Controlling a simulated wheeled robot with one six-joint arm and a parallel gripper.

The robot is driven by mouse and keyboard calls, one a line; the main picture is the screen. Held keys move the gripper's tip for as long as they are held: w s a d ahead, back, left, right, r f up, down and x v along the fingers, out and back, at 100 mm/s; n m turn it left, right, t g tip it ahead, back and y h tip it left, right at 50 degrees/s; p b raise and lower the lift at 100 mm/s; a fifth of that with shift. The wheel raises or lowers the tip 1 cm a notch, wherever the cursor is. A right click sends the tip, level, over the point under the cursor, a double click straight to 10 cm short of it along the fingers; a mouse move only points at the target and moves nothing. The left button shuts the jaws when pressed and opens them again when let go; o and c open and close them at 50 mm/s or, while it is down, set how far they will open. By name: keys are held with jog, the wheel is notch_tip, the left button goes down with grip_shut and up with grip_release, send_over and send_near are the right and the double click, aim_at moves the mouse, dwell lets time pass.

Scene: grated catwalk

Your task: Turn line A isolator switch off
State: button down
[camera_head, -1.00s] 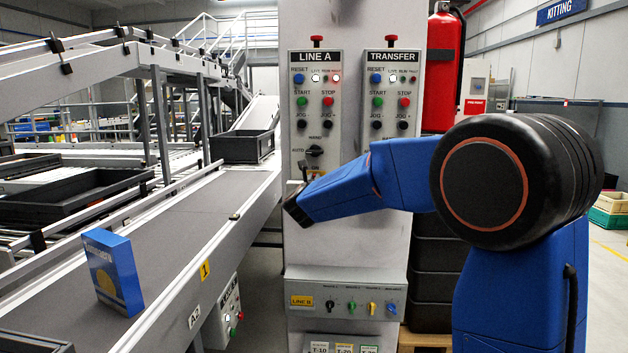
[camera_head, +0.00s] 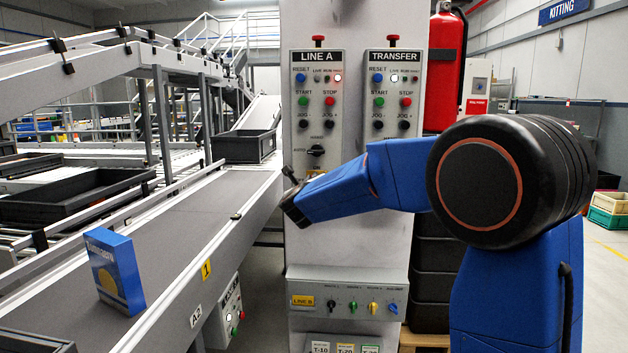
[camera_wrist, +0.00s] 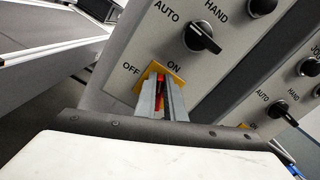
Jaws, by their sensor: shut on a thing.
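The line A panel (camera_head: 316,110) faces me on the grey cabinet. Its isolator switch has a yellow plate (camera_wrist: 176,76) below the black AUTO/HAND selector (camera_wrist: 203,37), with OFF at its left and ON at its upper right in the wrist view. My gripper (camera_wrist: 161,85) is shut on the red isolator handle (camera_wrist: 160,80), which shows between the two fingers. The fingers hide much of the handle, so its exact angle is hard to tell. In the head view, my gripper (camera_head: 290,173) is at the lower left of the panel. The LIVE lamp (camera_head: 316,78) is dark; a red lamp (camera_head: 338,78) glows.
The TRANSFER panel (camera_head: 392,110) with similar controls stands close at the right. A lower LINE B strip (camera_head: 345,303) with several small knobs juts out below. A conveyor (camera_head: 190,235) with a blue box (camera_head: 115,272) runs along the left. A fire extinguisher (camera_head: 443,70) hangs at the right.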

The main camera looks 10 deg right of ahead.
jog(key=n, duration=0.4)
jog(key=f+n, duration=0.1)
jog(key=n, duration=0.3)
jog(key=a+f+n, duration=0.1)
jog(key=n, duration=0.3)
jog(key=shift+w+a+n, duration=0.1)
jog(key=shift+w+n, duration=0.05)
jog(key=shift+n, duration=0.15)
jog(key=shift+f, duration=0.1)
dwell(0.3)
jog(key=c, duration=1.8)
grip_release()
jog(key=shift+c, duration=0.2)
jog(key=v, duration=1.7)
jog(key=shift+s, duration=0.2)
